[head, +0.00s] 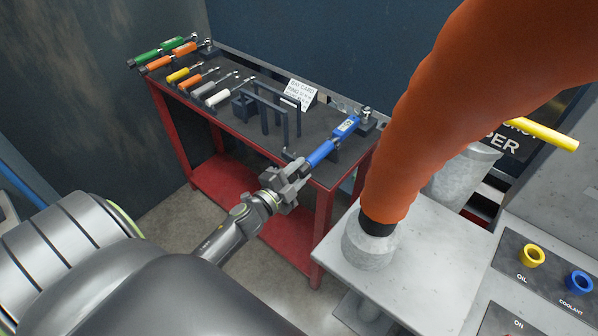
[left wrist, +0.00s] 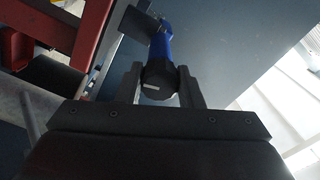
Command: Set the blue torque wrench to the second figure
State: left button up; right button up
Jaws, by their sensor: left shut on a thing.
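The blue torque wrench (head: 336,138) lies at the right end of the dark-topped red cart, with its head toward the back edge in a holder. A small pale display shows on its body, but its figures are too small to read. My left gripper (head: 288,180) is shut on the near handle end of the wrench. In the left wrist view, the wrench (left wrist: 160,48) points away, its dark round end cap between the two fingers of my left gripper (left wrist: 160,85). My right gripper is not in view.
The red cart (head: 240,125) also bears green, orange, yellow and white-handled tools, a dark rack (head: 270,112) and a white text card (head: 301,93). A grey table (head: 440,235) stands to the right, with a large orange hose (head: 430,110) rising from it. Yellow and blue caps (head: 533,256) sit at far right.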

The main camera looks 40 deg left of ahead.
pick_arm(q)
jog(key=o, duration=1)
jog(key=shift+c, duration=0.2)
jog(key=s+a+b, duration=0.1)
jog(key=s+b, duration=1.3)
jog(key=s, duration=0.3)
jog(key=shift+s+a+b, duration=0.15)
jog(key=shift+s+b, duration=0.05)
jog(key=shift+b, duration=0.2)
